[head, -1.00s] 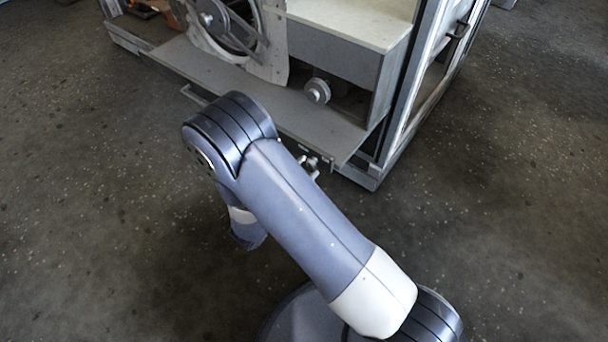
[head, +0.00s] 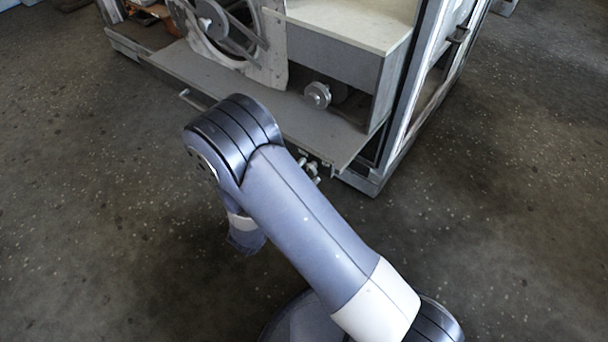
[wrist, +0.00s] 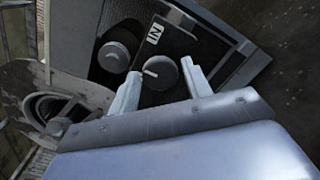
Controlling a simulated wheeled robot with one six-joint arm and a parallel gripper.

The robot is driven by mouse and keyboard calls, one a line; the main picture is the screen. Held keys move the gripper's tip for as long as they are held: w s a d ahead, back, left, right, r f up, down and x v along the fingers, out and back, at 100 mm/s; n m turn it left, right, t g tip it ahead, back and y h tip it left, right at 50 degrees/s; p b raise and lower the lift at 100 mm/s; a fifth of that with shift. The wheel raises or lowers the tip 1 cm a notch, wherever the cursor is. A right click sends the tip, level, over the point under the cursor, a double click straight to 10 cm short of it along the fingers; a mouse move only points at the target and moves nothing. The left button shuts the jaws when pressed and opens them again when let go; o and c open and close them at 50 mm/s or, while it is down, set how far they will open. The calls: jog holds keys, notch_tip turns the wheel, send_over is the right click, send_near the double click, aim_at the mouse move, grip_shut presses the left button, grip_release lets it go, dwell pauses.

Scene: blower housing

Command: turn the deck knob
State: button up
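In the wrist view a dark round knob (wrist: 160,72) with a white pointer line shows between the two pale fingers of my gripper (wrist: 162,88). I take it to be the deck knob. The fingers are spread, one on each side of the knob, with the right one very close to its edge. I cannot tell whether either finger touches it. In the head view my arm covers part of the deck's front edge, and I cannot make out the knob or my gripper clearly there.
A grey round disc on a shaft (head: 317,95) stands on the deck (head: 215,75); it also shows left of the knob in the wrist view (wrist: 115,56). An "IN" label (wrist: 154,33) lies beyond the knob. A fan wheel (head: 215,22) is at the left.

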jog(key=shift+o, duration=1.2)
jog(key=shift+s+a, duration=0.1)
jog(key=p+v, duration=0.2)
jog(key=v, duration=0.8)
jog(key=shift+s+a, duration=0.2)
jog(key=shift+s, duration=0.05)
jog(key=b+x, duration=0.1)
jog(key=x, duration=1)
jog(key=shift+b, duration=0.4)
jog(key=shift+s, duration=0.1)
